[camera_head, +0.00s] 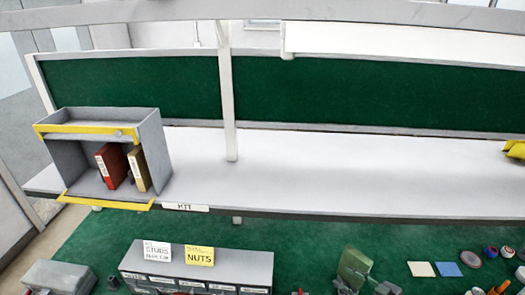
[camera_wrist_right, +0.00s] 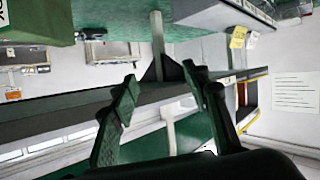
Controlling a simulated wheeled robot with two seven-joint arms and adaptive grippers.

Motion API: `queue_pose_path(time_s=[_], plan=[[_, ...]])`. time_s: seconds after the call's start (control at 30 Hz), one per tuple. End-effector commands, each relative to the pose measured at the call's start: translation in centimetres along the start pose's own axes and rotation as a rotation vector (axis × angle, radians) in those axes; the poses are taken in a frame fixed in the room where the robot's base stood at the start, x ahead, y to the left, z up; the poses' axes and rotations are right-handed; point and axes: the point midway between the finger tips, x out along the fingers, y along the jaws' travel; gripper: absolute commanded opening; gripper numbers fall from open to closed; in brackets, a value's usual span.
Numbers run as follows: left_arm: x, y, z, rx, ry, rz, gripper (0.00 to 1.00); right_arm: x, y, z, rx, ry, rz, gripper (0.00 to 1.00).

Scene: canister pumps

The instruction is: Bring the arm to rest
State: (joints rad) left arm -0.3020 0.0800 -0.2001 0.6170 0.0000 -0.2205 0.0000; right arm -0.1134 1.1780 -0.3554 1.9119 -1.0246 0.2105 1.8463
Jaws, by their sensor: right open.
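My right gripper (camera_wrist_right: 160,74) shows in the right wrist view, with its two dark fingers spread apart. Nothing sits between the fingertips; a shelf edge and a pale post show behind them. In the head view I cannot make out either gripper or arm clearly. My left gripper is in neither view.
In the head view a white shelf (camera_head: 330,181) runs across, with a grey cabinet (camera_head: 154,150) holding a red binder (camera_head: 112,166) and a tan binder (camera_head: 139,169). Below are a green bench top (camera_head: 305,246), a drawer unit (camera_head: 235,262), a green block (camera_head: 354,267) and several small parts.

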Motion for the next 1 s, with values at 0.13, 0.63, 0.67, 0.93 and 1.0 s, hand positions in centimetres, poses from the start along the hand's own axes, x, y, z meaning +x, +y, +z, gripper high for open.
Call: queue_pose_path(time_s=[0.13,0.63,0.67,0.93,1.0], plan=[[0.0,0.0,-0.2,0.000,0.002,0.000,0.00,-0.9,2.3,-3.1,0.065,0.183,0.286,0.43],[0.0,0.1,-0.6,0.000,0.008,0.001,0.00,-13.1,-1.1,17.2,0.431,-0.510,0.798,0.43],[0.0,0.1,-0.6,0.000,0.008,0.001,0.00,-13.5,-2.1,18.1,0.444,-0.552,0.781,0.43],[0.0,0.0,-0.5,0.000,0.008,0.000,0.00,-15.7,-10.0,22.4,0.515,-0.795,0.609,0.43],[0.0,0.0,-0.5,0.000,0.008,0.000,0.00,-16.1,-11.8,22.9,0.527,-0.836,0.560,0.43]])
